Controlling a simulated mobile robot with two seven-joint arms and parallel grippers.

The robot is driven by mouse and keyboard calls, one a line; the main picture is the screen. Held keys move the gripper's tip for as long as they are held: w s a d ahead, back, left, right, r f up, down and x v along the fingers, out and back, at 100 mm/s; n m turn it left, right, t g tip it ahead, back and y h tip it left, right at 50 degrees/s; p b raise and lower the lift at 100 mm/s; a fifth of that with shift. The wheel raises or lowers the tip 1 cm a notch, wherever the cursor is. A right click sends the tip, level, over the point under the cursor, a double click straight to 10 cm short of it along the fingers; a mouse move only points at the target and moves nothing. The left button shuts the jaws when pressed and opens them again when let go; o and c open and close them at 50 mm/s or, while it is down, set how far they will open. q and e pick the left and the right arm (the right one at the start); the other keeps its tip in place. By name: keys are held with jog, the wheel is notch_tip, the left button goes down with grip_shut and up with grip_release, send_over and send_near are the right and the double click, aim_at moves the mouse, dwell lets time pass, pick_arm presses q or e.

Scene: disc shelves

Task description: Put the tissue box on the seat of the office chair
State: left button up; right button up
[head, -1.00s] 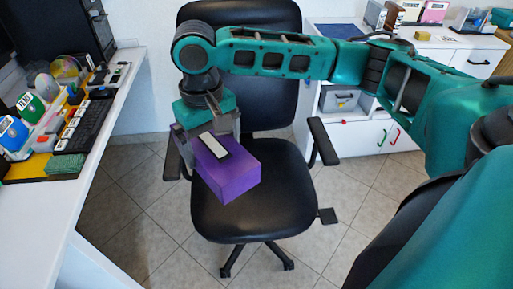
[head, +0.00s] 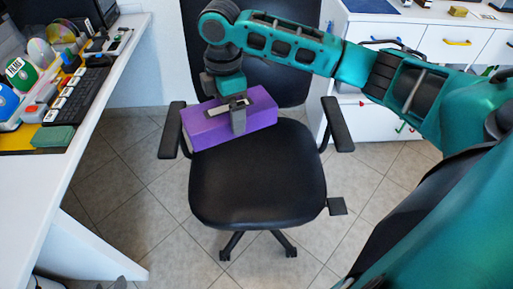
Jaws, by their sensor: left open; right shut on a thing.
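The tissue box (head: 262,108) is purple with a pale slot on top. My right gripper (head: 238,116) is shut on it from above, with a finger down its near side. The box is over the rear of the black seat (head: 258,185) of the office chair, close to the backrest (head: 290,92) and left armrest. Its left end reaches to the armrest. I cannot tell whether its underside touches the seat. The front and middle of the seat are bare. I do not see my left gripper.
The chair's left armrest (head: 171,130) and right armrest (head: 337,124) flank the seat. A white desk (head: 100,145) with a keyboard (head: 78,95) and discs stands at left. A white drawer cabinet (head: 425,32) stands behind at right. Tiled floor is open around the chair.

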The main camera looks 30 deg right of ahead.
pick_arm(q)
notch_tip(320, 180, down, 8)
jog(key=d+b, duration=0.1)
jog(key=b, duration=0.9)
jog(key=shift+w+d+f, duration=0.2)
jog(key=shift+w+f, duration=0.05)
jog(key=shift+w, duration=0.05)
pick_arm(e)
jog(key=d+f+n, duration=0.1)
jog(key=f+n, duration=0.3)
jog(key=f, duration=0.6)
jog(key=d+f+n, duration=0.2)
jog(key=f+n, duration=0.3)
jog(key=f, duration=0.5)
jog(key=w+d+f+n, duration=0.1)
jog(key=f+n, duration=0.3)
jog(key=f, duration=0.5)
jog(key=shift+w+d+f, duration=0.1)
jog(key=shift+d+f, duration=0.3)
jog(key=shift+d, duration=0.05)
jog(key=shift+f, duration=0.1)
jog(key=o, duration=0.7)
jog(key=shift+o, duration=0.3)
